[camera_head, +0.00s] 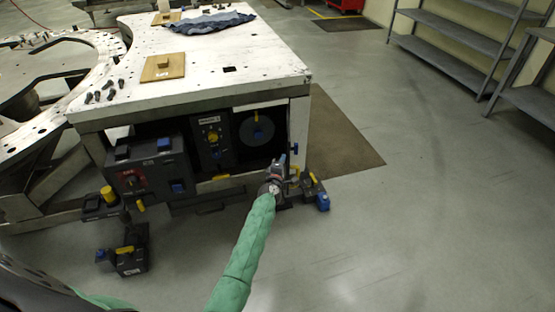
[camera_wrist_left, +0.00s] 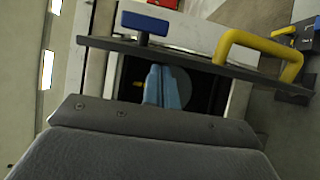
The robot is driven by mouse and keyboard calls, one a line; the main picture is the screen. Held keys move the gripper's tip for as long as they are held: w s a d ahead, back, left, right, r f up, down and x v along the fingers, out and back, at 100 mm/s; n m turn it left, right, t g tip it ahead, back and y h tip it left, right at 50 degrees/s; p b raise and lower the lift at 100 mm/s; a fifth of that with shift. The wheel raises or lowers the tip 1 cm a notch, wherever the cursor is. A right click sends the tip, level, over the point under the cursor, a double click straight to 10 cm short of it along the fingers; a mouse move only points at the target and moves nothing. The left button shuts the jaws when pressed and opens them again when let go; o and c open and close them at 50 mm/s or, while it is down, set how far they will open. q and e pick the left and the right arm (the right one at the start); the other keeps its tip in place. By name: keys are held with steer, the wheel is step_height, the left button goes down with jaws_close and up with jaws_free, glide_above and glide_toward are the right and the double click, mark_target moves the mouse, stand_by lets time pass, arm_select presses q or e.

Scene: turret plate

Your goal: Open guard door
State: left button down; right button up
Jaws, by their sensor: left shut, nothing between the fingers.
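The guard door looks like a thin dark panel (camera_wrist_left: 195,58), seen nearly edge-on in the left wrist view. It carries a blue knob (camera_wrist_left: 145,23) and a yellow handle (camera_wrist_left: 262,46). In the head view the blue knob (camera_head: 295,149) and yellow handle (camera_head: 295,171) show at the right of the dark opening under the table. My left gripper (camera_head: 280,162) is at this right end, beside the panel. Its blue fingertips (camera_wrist_left: 163,86) are shut and empty, close to the panel's edge; I cannot tell whether they touch it. My right gripper is out of view.
A dial disc (camera_head: 257,130) sits inside the opening, left of my gripper. A control box (camera_head: 150,170) and other dark units stand further left. The white table (camera_head: 240,62) overhangs above. The floor (camera_head: 430,200) to the right is clear.

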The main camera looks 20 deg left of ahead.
arm_select(q)
steer(key=w+d, duration=0.2)
steer(key=d, duration=0.4)
steer(key=shift+w+d, duration=0.25)
steer(key=shift+w, duration=0.15)
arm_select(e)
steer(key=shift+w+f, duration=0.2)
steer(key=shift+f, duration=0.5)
arm_select(q)
steer(key=s+p, duration=0.2)
steer(key=s, duration=0.5)
steer(key=shift+s+d+p, duration=0.35)
steer(key=shift+s+d, duration=0.05)
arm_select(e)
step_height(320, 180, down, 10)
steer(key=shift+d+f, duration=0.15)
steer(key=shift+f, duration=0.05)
